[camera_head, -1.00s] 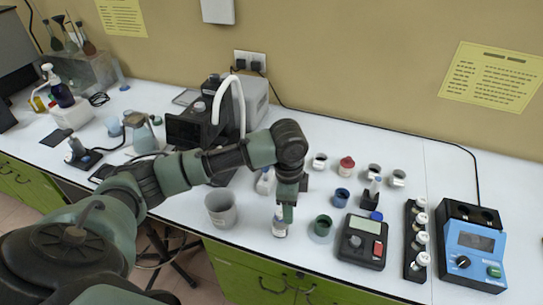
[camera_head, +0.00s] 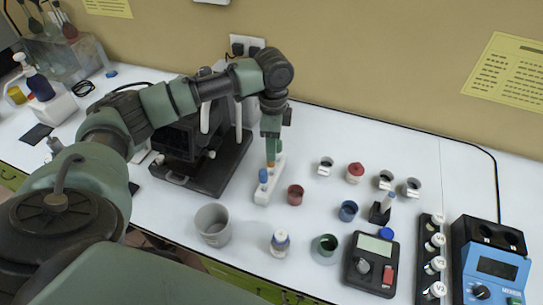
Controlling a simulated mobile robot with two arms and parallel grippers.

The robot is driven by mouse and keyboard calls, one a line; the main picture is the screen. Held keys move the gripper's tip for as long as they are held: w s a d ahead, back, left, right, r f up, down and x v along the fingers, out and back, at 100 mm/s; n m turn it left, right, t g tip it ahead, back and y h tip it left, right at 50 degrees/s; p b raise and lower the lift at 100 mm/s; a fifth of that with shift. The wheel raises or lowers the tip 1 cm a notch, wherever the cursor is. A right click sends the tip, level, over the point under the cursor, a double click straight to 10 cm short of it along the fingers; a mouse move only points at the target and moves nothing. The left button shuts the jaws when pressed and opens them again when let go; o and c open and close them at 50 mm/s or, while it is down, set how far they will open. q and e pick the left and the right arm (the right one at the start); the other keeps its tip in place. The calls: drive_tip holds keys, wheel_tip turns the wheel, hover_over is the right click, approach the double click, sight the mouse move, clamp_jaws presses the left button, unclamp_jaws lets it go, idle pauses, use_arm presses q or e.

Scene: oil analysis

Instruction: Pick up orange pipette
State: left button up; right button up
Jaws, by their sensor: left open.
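The orange pipette (camera_head: 270,165) stands in a small white rack (camera_head: 262,197). Only a small orange part of it shows, just under my left gripper (camera_head: 271,155). My left gripper points straight down over it and is open, with its fingers at the pipette's top. Whether the fingers touch the pipette is too small to tell. A blue-topped pipette (camera_head: 263,176) stands in the front of the same rack. My right gripper is not in view.
A dark machine (camera_head: 215,170) stands left of the rack. A dark red cup (camera_head: 295,194) is close on its right. A grey beaker (camera_head: 212,222), a white bottle (camera_head: 280,244) and a green cup (camera_head: 325,245) stand in front.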

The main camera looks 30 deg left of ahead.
sight(271, 170)
use_arm(q)
drive_tip(key=shift+s+f+p, duration=0.25)
drive_tip(key=shift+f+p, duration=0.6)
drive_tip(key=shift+f, duration=0.4)
drive_tip(key=f, duration=0.2)
drive_tip(key=shift+w+a+f+p, duration=0.15)
drive_tip(key=shift+w+f+p, duration=0.05)
drive_tip(key=shift+f+p, duration=0.2)
drive_tip(key=shift+w+f, duration=0.1)
drive_tip(key=shift+f, duration=0.45)
drive_tip(key=c, duration=0.7)
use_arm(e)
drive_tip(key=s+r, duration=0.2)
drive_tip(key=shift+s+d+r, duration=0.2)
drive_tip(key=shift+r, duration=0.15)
